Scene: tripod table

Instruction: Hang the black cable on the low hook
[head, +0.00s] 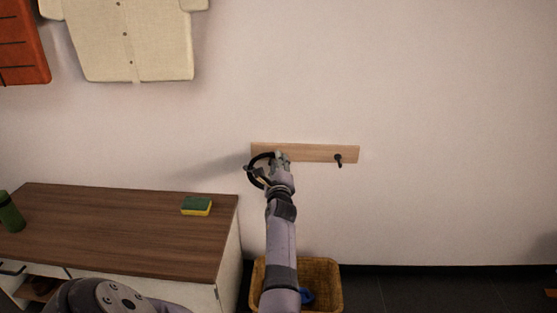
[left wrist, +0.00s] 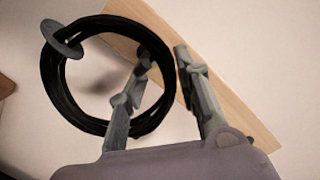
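The black cable (head: 252,178) is a round coil in front of the left end of the wooden hook board (head: 310,153). In the left wrist view the coil (left wrist: 53,88) fills the left half. My left gripper (head: 280,157) is at its right side. In the wrist view the gripper (left wrist: 163,58) has one finger inside the ring and one outside, with the strand between the tips. A grey disc (left wrist: 62,40) overlaps the coil's upper left; I cannot tell whether it belongs to a hook. A dark hook (head: 338,158) at the board's right end is empty. My right gripper is out of view.
A wooden-topped cabinet (head: 120,228) stands at left, with a green and yellow sponge (head: 196,206) and a green bottle (head: 10,212). A wicker basket (head: 328,275) with something blue inside is under my arm. The wall right of the board is clear.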

